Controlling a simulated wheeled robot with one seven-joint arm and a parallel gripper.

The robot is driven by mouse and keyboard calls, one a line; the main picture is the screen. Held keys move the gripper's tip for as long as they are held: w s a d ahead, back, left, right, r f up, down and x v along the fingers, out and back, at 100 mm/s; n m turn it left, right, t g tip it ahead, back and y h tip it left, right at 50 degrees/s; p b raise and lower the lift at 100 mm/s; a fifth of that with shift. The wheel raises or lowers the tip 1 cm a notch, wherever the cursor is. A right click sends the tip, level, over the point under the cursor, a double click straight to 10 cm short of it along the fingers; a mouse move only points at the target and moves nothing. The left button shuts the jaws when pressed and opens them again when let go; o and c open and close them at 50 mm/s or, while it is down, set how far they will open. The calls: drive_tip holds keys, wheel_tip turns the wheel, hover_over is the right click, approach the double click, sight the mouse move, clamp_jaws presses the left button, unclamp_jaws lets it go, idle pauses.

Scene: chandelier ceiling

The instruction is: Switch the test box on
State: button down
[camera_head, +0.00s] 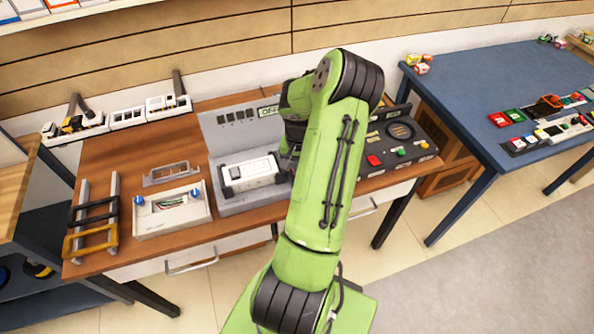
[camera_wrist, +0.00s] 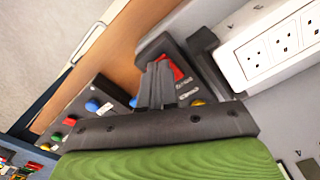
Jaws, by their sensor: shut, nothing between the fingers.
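A grey test box (camera_head: 212,127) stands on the wooden bench, and its small display (camera_head: 268,110) appears to read OFF. A white socket strip (camera_head: 253,174) sits in it between dark end clamps; its sockets show in the wrist view (camera_wrist: 284,40). My gripper (camera_wrist: 158,70) is shut and empty, with its fingertips over or right beside a red switch (camera_wrist: 180,72) on a dark panel. I cannot tell whether they touch. A yellow button (camera_wrist: 197,102) is partly hidden behind the gripper. In the head view my arm hides the gripper and this panel.
A black control panel (camera_head: 418,155) with coloured buttons is right of my arm. A white open box (camera_head: 185,221) with blue knobs, a grey handle frame (camera_head: 165,181) and a rack (camera_head: 113,190) occupy the left bench. A blue table (camera_head: 470,82) stands at right.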

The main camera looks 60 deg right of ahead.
drive_tip(key=shift+f, duration=0.3)
wheel_tip(320, 180, up, 7)
drive_tip(key=p, duration=0.5)
drive_tip(key=shift+r, duration=0.15)
idle(0.6)
